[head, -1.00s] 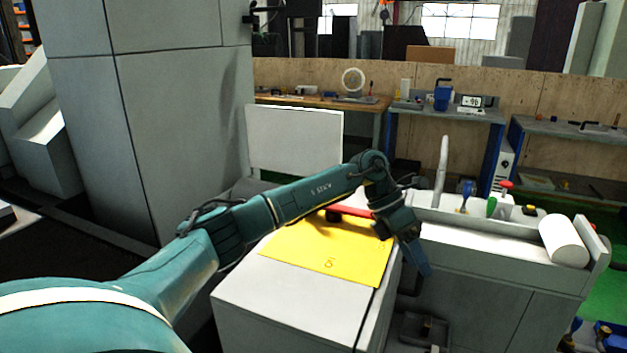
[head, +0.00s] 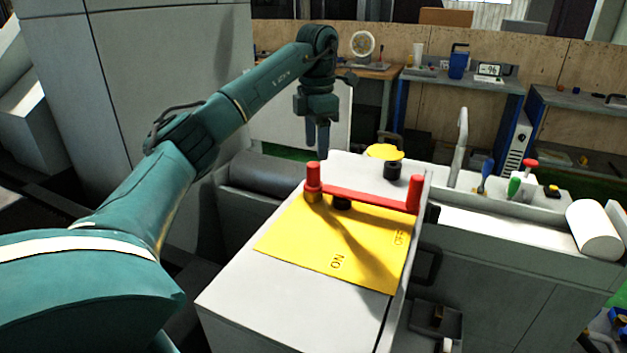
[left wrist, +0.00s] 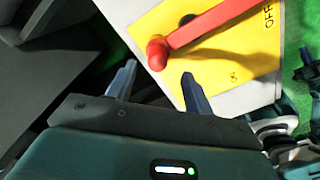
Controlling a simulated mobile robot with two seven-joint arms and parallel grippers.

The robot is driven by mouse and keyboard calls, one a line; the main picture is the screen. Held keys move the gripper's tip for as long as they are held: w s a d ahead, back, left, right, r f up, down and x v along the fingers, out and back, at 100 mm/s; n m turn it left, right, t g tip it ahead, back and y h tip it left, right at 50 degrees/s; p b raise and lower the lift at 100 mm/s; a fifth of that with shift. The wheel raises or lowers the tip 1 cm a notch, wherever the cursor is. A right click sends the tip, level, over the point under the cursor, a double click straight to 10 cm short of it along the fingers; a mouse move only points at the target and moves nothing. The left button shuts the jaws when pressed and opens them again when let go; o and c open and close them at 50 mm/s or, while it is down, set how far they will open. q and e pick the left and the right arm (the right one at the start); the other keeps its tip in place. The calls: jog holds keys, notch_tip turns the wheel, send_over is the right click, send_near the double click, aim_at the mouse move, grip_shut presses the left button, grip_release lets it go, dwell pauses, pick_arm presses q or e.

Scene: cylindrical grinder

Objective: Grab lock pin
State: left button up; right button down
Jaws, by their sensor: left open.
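A red pin-like post (head: 313,178) stands upright at the left end of a red bar (head: 365,195) on the yellow ON/OFF plate (head: 345,245); I take it for the lock pin. Another red post (head: 414,195) is at the bar's right end. My left gripper (head: 318,150) is open and empty, pointing down just above the left post in the head view. In the left wrist view, the round red end (left wrist: 157,54) of the bar lies ahead of and between the two spread fingers (left wrist: 158,80), apart from them. My right gripper is out of view.
The yellow plate lies on a light grey cabinet (head: 270,290). A curved grey spout (head: 462,145) and a white roll (head: 596,230) are to the right. Workbenches stand at the back.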

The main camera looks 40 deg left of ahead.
aim_at(313, 164)
pick_arm(q)
jog(key=f, duration=0.5)
jog(key=shift+s+a+f+p, duration=0.25)
jog(key=shift+a+f+p, duration=0.05)
jog(key=shift+p, duration=0.1)
jog(key=shift+f, duration=0.4)
grip_shut()
